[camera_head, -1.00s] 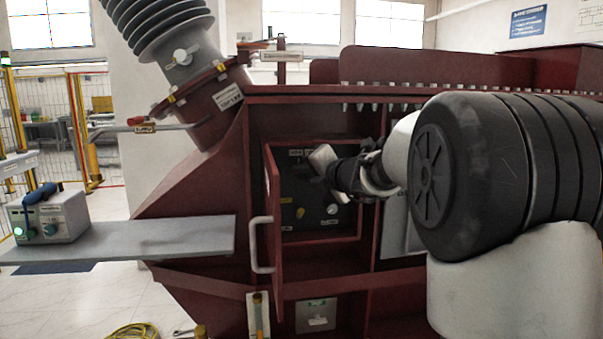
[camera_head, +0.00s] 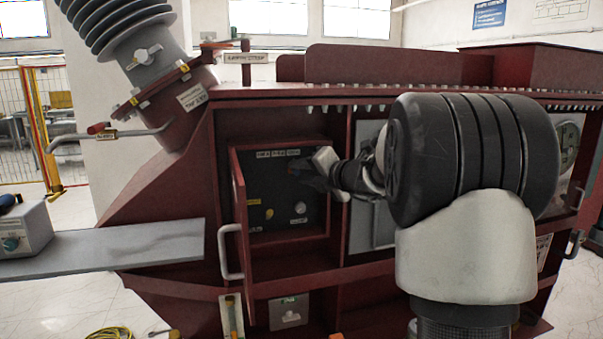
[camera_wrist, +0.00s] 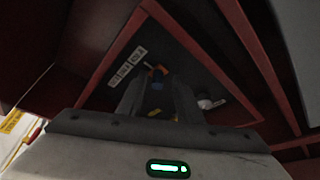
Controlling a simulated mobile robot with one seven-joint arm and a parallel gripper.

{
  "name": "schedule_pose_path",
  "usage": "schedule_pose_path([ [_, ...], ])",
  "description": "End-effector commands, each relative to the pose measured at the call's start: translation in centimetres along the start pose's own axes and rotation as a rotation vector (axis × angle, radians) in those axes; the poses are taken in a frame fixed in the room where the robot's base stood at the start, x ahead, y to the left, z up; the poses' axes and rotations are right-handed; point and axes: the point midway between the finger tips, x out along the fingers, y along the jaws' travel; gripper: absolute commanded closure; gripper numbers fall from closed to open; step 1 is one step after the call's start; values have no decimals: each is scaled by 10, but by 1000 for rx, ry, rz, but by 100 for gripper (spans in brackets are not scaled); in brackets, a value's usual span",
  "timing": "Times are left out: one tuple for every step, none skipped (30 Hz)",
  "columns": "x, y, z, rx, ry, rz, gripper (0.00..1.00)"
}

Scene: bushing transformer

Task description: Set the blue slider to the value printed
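A dark control panel (camera_head: 262,190) is set inside a red cabinet bay and carries a row of white printed labels (camera_head: 278,153); their text is too small to read. My gripper (camera_head: 300,171) is at the panel's upper right, just below the labels. In the wrist view, my gripper (camera_wrist: 158,98) has its two fingers apart. A small blue part (camera_wrist: 157,86), possibly the blue slider, shows between the fingers with an orange-red part (camera_wrist: 158,70) just beyond it. I cannot tell whether the fingers touch either. The labels also show in the wrist view (camera_wrist: 127,66), left of the fingers.
A yellow knob (camera_head: 269,213) and a round white dial (camera_head: 300,208) sit lower on the panel. The open red door (camera_head: 240,205) with its white handle (camera_head: 229,252) stands left of the bay. A grey shelf (camera_head: 130,245) juts out left. Red frame edges surround the bay closely.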

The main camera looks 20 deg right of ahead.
Motion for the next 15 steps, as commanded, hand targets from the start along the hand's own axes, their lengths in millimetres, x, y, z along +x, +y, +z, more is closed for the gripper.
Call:
schedule_pose_path([
  [0, 0, 0, 0, 1, 1, 68],
  [0, 0, 0, 0, 1, 1, 68],
  [0, 0, 0, 0, 1, 1, 68],
  [-1, 0, 0, 0, 1, 1, 68],
  [-2, 1, 0, 0, 1, 1, 68],
  [-4, 1, 0, 0, 0, 1, 68],
  [-7, 1, 0, 0, -1, 1, 68],
  [-11, 1, 1, 0, -1, 1, 68],
  [-17, 1, 1, 0, -2, 0, 68],
  [-22, 1, 1, 0, -2, 1, 68],
  [-28, 1, 1, 0, -2, 1, 68],
  [-37, 1, 1, -1, -3, 1, 68],
  [-44, 1, 1, -1, -3, 0, 68],
  [-52, 1, 1, -1, -3, 0, 68],
  [-62, 1, 1, -1, -4, 0, 68],
])
